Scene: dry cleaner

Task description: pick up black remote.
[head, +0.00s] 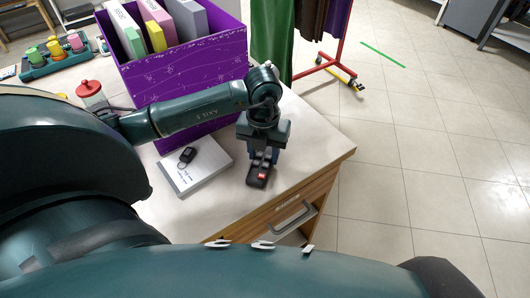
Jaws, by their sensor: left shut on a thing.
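The black remote (258,178) has a red button near its lower end. It is over the right part of the pale tabletop (308,139), next to a white book. My left gripper (262,155) comes down from above and is shut on the remote's far end. The fingers partly hide that end. I cannot tell whether the remote touches the tabletop or is just above it. My right gripper is not in view.
A purple box (196,72) with several books or binders stands behind my left arm. A small black key fob (187,155) lies on the white book (205,168). A red-lidded jar (90,93) stands at left. The tabletop's right corner is clear.

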